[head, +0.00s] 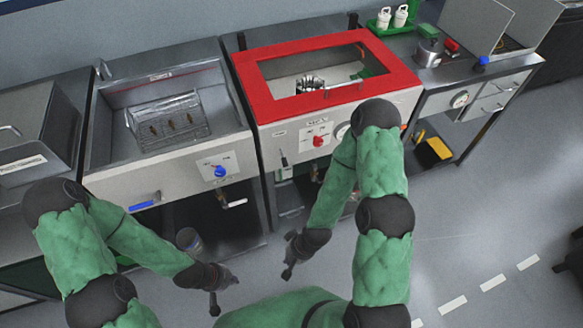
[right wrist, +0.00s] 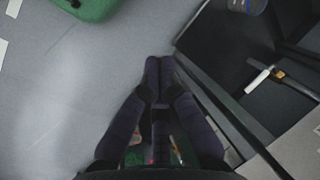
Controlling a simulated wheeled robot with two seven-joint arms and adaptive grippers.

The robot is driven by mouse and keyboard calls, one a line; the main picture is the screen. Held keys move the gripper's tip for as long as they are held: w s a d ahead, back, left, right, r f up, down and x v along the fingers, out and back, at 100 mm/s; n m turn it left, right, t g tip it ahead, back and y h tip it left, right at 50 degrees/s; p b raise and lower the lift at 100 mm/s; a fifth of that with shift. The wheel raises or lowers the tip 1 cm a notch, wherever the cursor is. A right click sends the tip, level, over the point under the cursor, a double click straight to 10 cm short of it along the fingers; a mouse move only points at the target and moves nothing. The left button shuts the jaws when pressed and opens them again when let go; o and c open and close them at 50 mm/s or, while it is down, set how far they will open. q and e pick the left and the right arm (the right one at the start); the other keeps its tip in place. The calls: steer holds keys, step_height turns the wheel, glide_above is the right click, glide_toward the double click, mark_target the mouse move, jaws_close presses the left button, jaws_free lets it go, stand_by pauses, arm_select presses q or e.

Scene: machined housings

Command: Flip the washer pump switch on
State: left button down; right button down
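A red-framed wash cabinet (head: 400,76) stands at the centre of the head view. Its front panel carries a red knob (head: 318,141) on a white plate. The sink unit to its left has a blue knob (head: 220,171) on its own white plate. The lettering is too small to read, so I cannot tell which knob is the washer pump switch or its setting. My left gripper (head: 214,303) hangs low in front of the sink unit, away from the knobs. My right gripper (head: 287,272) hangs below the red-framed cabinet; in the right wrist view its fingertips (right wrist: 158,65) meet with nothing between them.
A wire basket (head: 170,122) sits in the left sink. A blue-handled valve (head: 145,203) and a white-handled valve (head: 234,203) stick out below it. The grey floor (head: 470,220) at right is open.

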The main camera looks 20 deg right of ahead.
steer(key=w+d+f+m+t+h+b, duration=0.1)
steer(key=w+d+f+m+t+b, duration=0.15)
steer(key=w+m+t, duration=0.6)
steer(key=w+d+f+m+t+h+b, duration=0.1)
steer(key=w+d+f+m+t+h, duration=0.15)
steer(key=w, duration=1.05)
steer(key=d+r+m+t+h+b, duration=0.4)
steer(key=d+r+m+t+h, duration=0.2)
steer(key=m, duration=0.9)
step_height(320, 180, up, 3)
steer(key=t, duration=0.3)
steer(key=shift+d+f+m, duration=0.2)
steer(key=shift+d+m, duration=0.1)
steer(key=shift+w, duration=0.2)
